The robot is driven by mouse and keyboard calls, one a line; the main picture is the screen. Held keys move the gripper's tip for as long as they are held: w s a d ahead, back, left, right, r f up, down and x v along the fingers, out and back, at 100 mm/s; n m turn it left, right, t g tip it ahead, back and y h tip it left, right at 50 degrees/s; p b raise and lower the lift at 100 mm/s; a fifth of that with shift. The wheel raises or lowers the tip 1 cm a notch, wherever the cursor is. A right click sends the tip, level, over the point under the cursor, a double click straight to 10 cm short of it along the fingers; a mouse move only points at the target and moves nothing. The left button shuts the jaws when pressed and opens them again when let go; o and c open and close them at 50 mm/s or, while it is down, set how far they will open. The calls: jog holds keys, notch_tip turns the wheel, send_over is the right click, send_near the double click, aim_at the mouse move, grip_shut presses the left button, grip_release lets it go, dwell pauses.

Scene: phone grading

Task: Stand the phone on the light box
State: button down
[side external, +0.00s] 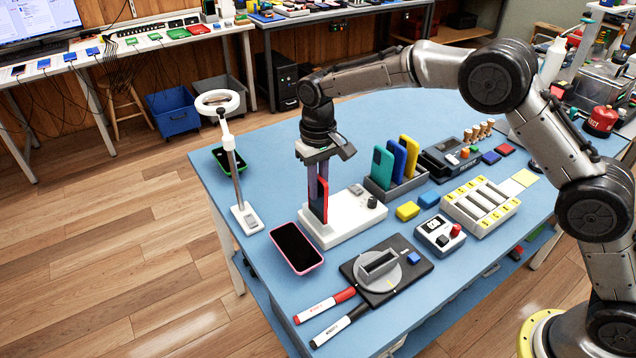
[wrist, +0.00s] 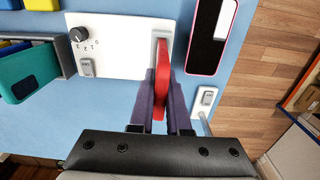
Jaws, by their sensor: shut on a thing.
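A phone in a red case (side external: 319,200) stands upright over the left end of a white box with a knob, which I take for the light box (side external: 345,226). My gripper (side external: 318,190) points straight down and is shut on the phone. In the wrist view, the phone (wrist: 162,80) shows edge-on between the fingers (wrist: 161,100). A pale grey strip (wrist: 160,48) lies by it on the light box (wrist: 118,45). The phone's lower edge is at or just above the box top; I cannot tell if they touch.
A pink-edged phone (side external: 296,247) lies flat left of the box. A ring lamp (side external: 234,165) stands behind it. A rack (side external: 397,185) of upright phones is to the right. A turntable (side external: 385,270) and markers (side external: 325,305) lie in front.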

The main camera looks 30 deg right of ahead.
jog(key=shift+c, duration=2.4)
grip_release()
jog(key=shift+r, duration=0.1)
jog(key=shift+r, duration=0.65)
jog(key=shift+r, duration=0.2)
jog(key=shift+r, duration=0.55)
jog(key=shift+r, duration=0.15)
jog(key=shift+r, duration=0.6)
